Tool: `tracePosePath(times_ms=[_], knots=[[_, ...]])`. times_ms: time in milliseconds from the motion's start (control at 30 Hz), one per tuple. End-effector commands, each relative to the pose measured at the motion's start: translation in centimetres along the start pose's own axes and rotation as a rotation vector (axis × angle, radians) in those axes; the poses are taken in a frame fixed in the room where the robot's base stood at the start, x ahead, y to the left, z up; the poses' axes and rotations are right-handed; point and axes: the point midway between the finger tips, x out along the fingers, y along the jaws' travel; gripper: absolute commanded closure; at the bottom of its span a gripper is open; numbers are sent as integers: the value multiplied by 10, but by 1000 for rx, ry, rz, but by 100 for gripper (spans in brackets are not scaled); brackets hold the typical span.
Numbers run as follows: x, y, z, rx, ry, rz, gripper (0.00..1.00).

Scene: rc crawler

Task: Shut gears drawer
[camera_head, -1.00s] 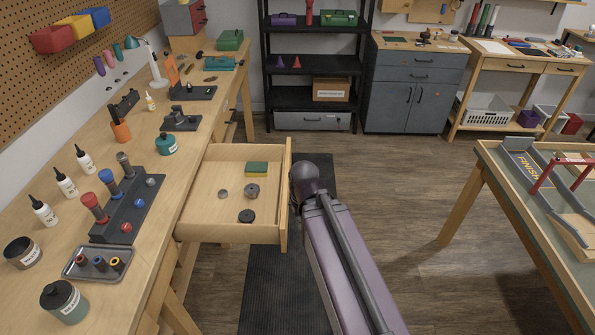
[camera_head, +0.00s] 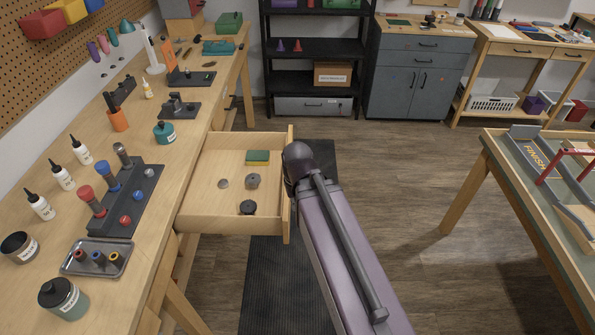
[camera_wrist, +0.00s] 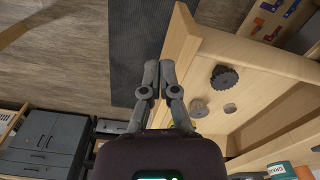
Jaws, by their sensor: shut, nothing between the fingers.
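The drawer (camera_head: 214,211) stands pulled out from the workbench. In it lie a green and yellow block (camera_head: 257,157) and several dark round gear-like parts (camera_head: 248,207). The drawer's front panel (camera_head: 289,220) faces right, towards my arm. In the head view my gripper is hidden behind the end of my arm, close to that panel. In the wrist view my gripper (camera_wrist: 158,78) is shut and empty, its fingers side by side just outside the front panel (camera_wrist: 183,32). I cannot tell whether they touch it. A toothed dark gear (camera_wrist: 225,79) shows inside the drawer.
The workbench (camera_head: 150,180) at left carries bottles, a dark rack and a metal tray (camera_head: 70,265). A dark mat (camera_head: 270,285) lies on the floor under the drawer. A table with a track (camera_head: 500,165) stands at right. Open floor (camera_head: 430,270) lies between.

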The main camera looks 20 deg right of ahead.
Motion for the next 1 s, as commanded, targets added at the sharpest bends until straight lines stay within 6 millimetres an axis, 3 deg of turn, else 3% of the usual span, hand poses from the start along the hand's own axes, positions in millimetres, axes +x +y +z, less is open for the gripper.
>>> tracePosePath(times_ms=[167,467,800,1000], knots=[[8,7,-18,118,-8,-50,100],[29,37,-78,602,-72,-244,100],[40,102,-156,1253,-262,-511,100],[40,146,-188,1555,-407,-639,100]])
